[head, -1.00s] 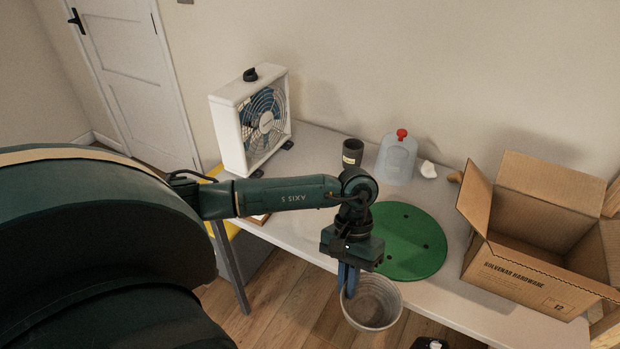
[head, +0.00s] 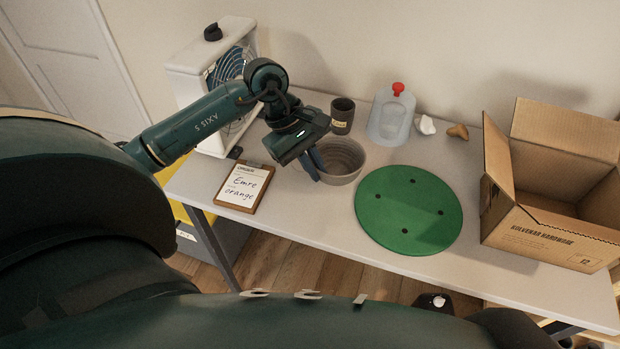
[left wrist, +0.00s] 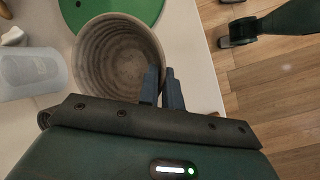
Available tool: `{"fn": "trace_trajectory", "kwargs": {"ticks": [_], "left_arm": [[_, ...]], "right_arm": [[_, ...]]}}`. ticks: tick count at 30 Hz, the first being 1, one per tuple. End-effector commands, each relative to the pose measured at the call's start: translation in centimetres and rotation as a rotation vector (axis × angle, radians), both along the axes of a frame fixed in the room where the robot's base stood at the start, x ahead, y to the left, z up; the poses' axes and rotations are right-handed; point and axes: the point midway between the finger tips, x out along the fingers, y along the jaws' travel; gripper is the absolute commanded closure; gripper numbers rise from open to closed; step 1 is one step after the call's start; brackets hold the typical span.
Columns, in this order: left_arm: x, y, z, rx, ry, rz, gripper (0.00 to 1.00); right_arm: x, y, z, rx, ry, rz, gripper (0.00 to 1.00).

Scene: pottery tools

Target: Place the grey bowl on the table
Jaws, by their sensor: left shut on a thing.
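The grey bowl (head: 343,158) is over the table (head: 300,219), between the clipboard and the green disc. It looks upright and ribbed inside. My left gripper (head: 314,168) is shut on its near left rim. In the left wrist view the bowl (left wrist: 112,62) fills the upper left, and the fingers (left wrist: 163,88) of the left gripper pinch its wall. I cannot tell whether the bowl's base touches the table. A dark shape at the bottom (head: 433,302) may be part of my right arm; its jaws do not show clearly.
A green disc (head: 410,212) lies right of the bowl. A dark cup (head: 342,117) and a clear jug with red cap (head: 391,116) stand behind it. A clipboard (head: 243,188) lies left, a fan (head: 215,85) stands back left, and an open carton (head: 548,232) stands right.

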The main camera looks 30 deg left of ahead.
Motion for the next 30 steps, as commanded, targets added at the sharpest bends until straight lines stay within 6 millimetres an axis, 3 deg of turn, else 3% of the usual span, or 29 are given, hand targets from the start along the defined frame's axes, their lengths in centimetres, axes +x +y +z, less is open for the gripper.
{"fn": "trace_trajectory", "kwargs": {"ticks": [6, 11, 21, 30], "left_arm": [[1.6, 3.2, 2.2, 0.006, -0.005, 0.431, 1.00], [2.0, 4.2, 3.0, 0.007, -0.001, 0.574, 1.00], [2.0, 4.4, -2.2, 0.006, 0.005, 0.602, 1.00], [2.0, 4.4, -5.2, 0.005, 0.006, 0.600, 1.00]], "right_arm": [[0.3, 0.2, -0.6, 0.013, -0.023, 0.008, 0.64], [0.2, 0.4, -0.6, 0.021, -0.026, 0.013, 0.64], [0.0, 0.6, -0.2, 0.019, -0.026, 0.019, 0.64], [0.0, 0.5, -0.3, 0.016, -0.025, 0.019, 0.64]]}}
